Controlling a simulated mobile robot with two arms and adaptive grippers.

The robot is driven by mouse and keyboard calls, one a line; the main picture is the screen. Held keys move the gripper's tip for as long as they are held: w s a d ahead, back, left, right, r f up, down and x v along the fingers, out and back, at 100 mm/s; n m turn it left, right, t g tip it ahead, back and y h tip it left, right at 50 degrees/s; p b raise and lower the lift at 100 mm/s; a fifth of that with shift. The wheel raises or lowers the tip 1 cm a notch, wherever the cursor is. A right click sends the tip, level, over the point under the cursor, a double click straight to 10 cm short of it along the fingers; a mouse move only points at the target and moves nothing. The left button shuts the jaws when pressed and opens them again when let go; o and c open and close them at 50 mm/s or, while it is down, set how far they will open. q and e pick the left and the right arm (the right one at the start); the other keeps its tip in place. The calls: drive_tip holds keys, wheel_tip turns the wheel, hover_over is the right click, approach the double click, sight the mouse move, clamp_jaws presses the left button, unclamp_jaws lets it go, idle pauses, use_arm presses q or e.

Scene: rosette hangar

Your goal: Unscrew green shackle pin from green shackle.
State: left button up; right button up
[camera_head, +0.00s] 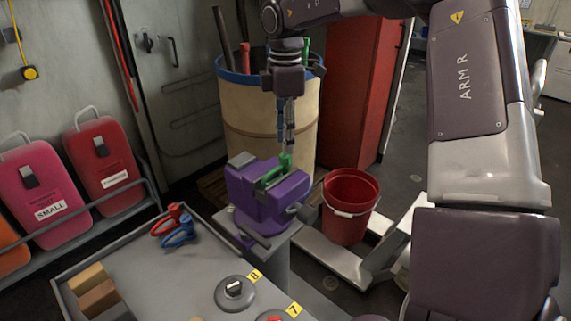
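The green shackle (271,178) sits in the jaws of a purple vise (262,202) on a grey stand in the middle of the view. A small upright green part (286,161) at its right end looks like the green shackle pin. My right gripper (290,146) comes straight down from above, with its fingertips at this green part. The fingers look close together, but at this size and angle I cannot tell whether they are shut on the pin. My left gripper is not in view.
A grey table (145,275) in front holds red (166,220) and blue (180,234) shackles and round numbered fixtures. A beige drum (250,125) stands close behind the vise. A red bucket (349,220) stands to its right. Red and pink cases line the left wall.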

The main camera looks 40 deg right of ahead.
drive_tip(key=m, duration=0.2)
drive_tip(key=shift+m, duration=0.4)
drive_tip(key=n+p, duration=0.1)
drive_tip(key=n, duration=0.8)
drive_tip(key=shift+n+p, duration=0.35)
drive_tip(key=shift+n, duration=1.15)
drive_tip(key=shift+d+f+m+b, duration=0.1)
drive_tip(key=shift+f+m+b, duration=0.1)
drive_tip(key=shift+m+b, duration=0.7)
drive_tip(key=shift+m, duration=1)
drive_tip(key=shift+r+m, duration=0.1)
drive_tip(key=shift+m, duration=0.6)
drive_tip(key=shift+r+m, duration=0.1)
drive_tip(key=shift+m, duration=1.3)
drive_tip(key=m, duration=0.4)
